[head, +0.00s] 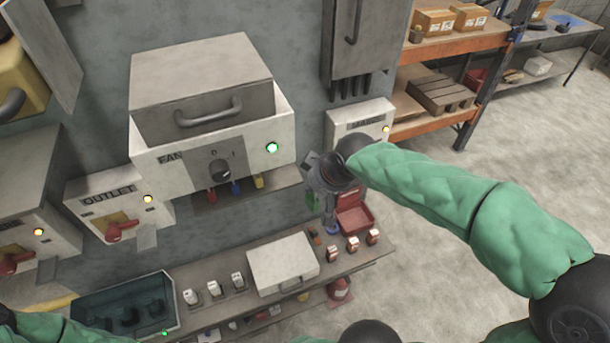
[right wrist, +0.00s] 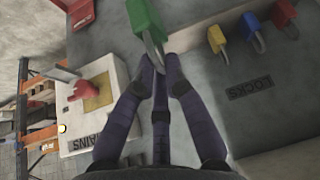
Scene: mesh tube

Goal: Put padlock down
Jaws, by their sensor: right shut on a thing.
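My right gripper (head: 330,205) is in front of the wall, below the small box at the right. In the right wrist view my right gripper (right wrist: 157,72) is shut on the shackle of a green padlock (right wrist: 147,20), whose body sits beyond the fingertips. In the head view only a small green part of the padlock (head: 312,201) shows beside the gripper. Yellow (right wrist: 217,40), blue (right wrist: 250,28) and red (right wrist: 285,12) padlocks hang by a LOCKS label (right wrist: 250,88). My left gripper is out of view.
The MAINS box (right wrist: 92,110) with a red switch is close to the right gripper. The FAN box (head: 213,150) is on the wall. The bench below holds a white case (head: 283,262), a red tray (head: 355,217) and several small items. Orange shelving (head: 450,45) stands at right.

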